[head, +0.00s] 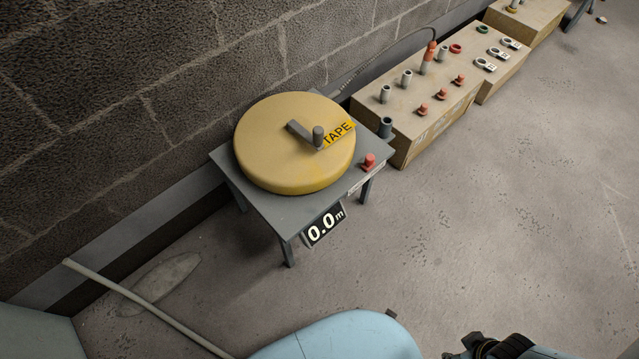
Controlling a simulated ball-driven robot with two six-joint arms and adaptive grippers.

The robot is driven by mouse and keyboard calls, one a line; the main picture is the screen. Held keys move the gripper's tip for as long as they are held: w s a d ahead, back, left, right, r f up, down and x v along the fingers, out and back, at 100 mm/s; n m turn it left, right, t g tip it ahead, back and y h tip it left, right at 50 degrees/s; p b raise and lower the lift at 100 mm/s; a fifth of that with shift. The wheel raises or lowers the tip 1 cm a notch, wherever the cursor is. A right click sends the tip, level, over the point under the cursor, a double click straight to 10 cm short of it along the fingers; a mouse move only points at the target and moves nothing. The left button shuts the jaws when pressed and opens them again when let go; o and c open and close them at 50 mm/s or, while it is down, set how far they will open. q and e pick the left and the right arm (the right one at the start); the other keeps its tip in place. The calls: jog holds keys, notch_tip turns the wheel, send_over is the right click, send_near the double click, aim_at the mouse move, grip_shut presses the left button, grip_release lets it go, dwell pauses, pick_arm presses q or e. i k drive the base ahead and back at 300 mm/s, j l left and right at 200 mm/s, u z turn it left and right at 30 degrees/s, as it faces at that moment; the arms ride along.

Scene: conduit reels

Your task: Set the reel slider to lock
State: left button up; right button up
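A round yellow tape reel (270,150) lies flat on a small grey table (285,209) against the wall. It has a dark crank with a knob (318,136) and a yellow TAPE label (339,133). A small red knob (368,160), which looks like the reel slider, sits at the table's right edge beside a pale label strip too small to read. I cannot tell its setting. A dark part of what looks like my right gripper (488,346) shows at the bottom edge, well away from the table; its fingers are not clear. My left gripper is not in view.
A display (324,227) on the table front reads 0.0 m. A dark cup-like tube (386,127) stands at the table's right corner. Cardboard boxes (434,137) with pegs and rings stand behind. A pale rod (140,302) lies at lower left. The floor at right is clear.

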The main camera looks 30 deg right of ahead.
aim_at(369, 162)
jog(key=z, duration=1.15)
jog(key=i+l+z, duration=0.2)
jog(key=l+z, duration=0.15)
jog(key=l, duration=0.25)
jog(key=i+l+z, duration=0.2)
jog(key=k+l, duration=0.05)
